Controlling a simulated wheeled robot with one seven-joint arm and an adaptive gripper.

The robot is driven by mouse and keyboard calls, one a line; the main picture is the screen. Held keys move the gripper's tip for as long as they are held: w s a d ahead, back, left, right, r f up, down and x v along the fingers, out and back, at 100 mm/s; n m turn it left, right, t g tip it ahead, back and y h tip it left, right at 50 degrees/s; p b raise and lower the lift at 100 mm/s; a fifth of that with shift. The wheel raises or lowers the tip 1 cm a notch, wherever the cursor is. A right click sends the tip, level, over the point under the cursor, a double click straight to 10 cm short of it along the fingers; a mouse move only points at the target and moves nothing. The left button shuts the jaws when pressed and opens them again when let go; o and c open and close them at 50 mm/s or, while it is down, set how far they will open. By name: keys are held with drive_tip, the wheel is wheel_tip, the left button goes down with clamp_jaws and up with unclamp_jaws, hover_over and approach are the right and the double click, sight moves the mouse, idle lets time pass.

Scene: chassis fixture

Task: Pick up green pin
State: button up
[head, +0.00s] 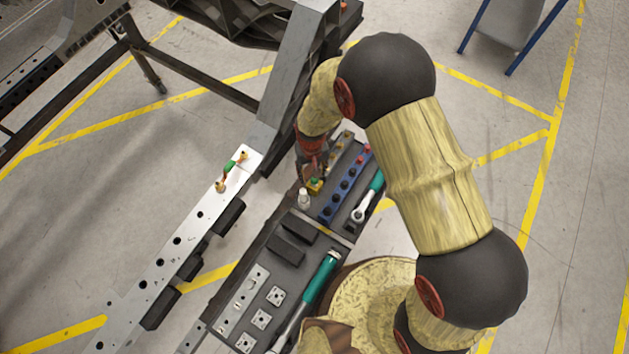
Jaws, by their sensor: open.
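A small pin with a green top and a yellow base (315,185) stands in the tool tray (263,238), near its far end. My gripper (313,174) is open and reaches down right above this pin. The fingers partly cover it, and I cannot tell whether they touch it. Another green piece with brass-orange ends (229,167) sits on the far end of the silver chassis beam, left of the tray and apart from my gripper.
A silver cylinder (304,199) stands left of the green-topped pin. A blue socket rail (341,189), red knobs (364,149) and a teal-handled ratchet (368,197) lie to the right. Black blocks (287,250) and a teal-handled wrench (320,280) are nearer. The silver beam (185,237) runs along the left.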

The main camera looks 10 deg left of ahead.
sight(315, 180)
drive_tip(key=f, duration=0.2)
drive_tip(key=f+b, duration=0.1)
drive_tip(key=f, duration=0.1)
drive_tip(key=d+f+b, duration=0.1)
drive_tip(key=f, duration=0.1)
drive_tip(key=shift+w+a+f, duration=0.1)
drive_tip(key=shift+f, duration=0.15)
drive_tip(key=shift+c, duration=0.8)
clamp_jaws()
